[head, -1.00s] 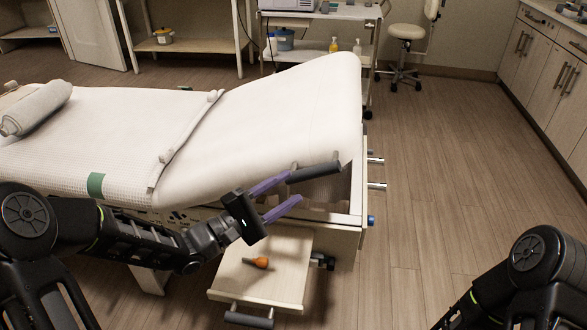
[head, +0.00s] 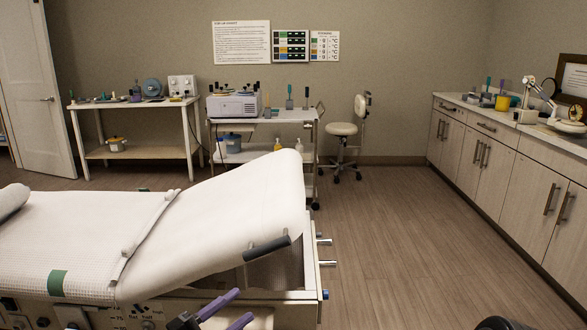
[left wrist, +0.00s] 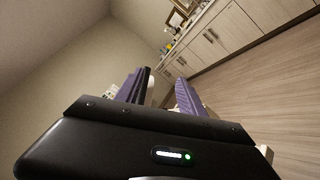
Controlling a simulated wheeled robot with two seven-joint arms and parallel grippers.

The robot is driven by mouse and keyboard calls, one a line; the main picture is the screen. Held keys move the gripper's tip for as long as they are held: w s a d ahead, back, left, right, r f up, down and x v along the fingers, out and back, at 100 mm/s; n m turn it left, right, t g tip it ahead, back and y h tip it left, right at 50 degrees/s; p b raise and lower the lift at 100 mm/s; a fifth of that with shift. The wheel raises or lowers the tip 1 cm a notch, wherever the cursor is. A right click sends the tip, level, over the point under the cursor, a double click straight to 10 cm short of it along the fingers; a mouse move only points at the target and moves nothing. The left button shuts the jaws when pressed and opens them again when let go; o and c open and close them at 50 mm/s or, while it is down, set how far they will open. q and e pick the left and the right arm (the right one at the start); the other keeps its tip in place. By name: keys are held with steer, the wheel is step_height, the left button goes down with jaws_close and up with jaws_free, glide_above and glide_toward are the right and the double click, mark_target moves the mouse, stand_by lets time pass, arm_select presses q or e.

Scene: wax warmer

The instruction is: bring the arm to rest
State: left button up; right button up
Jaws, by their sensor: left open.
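My left gripper (head: 245,304) is at the bottom edge of the head view, in front of the raised end of the treatment couch (head: 215,225). Its two purple fingers are apart with nothing between them. It is below and apart from the dark grip bar (head: 267,248) under the raised section. The open fingers also show in the left wrist view (left wrist: 160,85), with wall, cabinets and floor beyond. My right gripper is out of view; only a dark bit of my right arm shows at the bottom right.
A white trolley (head: 270,117) with a warmer unit (head: 234,106) stands behind the couch. A side table (head: 134,104) is at the back left, and a stool (head: 342,130) at the back. Cabinets (head: 505,160) line the right wall. The floor (head: 400,230) right of the couch is clear.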

arm_select(q)
steer(key=s+d+f+m+g+y+p, duration=0.2)
steer(key=f+y+p, duration=0.15)
steer(key=f, duration=0.55)
steer(key=s+d+f+m+g+y+p, duration=0.2)
steer(key=s+f+y, duration=0.15)
steer(key=f, duration=0.55)
steer(key=s+f+m+g+y+p, duration=0.1)
steer(key=s+f+m+g, duration=0.3)
steer(key=s, duration=0.7)
steer(key=s+f+m+g+y+p, duration=0.2)
steer(key=s+f+m+g+p, duration=0.1)
steer(key=s+f, duration=0.5)
steer(key=s+m+g, duration=0.1)
steer(key=s+g, duration=0.1)
steer(key=s, duration=0.1)
steer(key=shift+s+d+g, duration=0.3)
steer(key=shift+s+d, duration=0.05)
steer(key=shift+d, duration=0.05)
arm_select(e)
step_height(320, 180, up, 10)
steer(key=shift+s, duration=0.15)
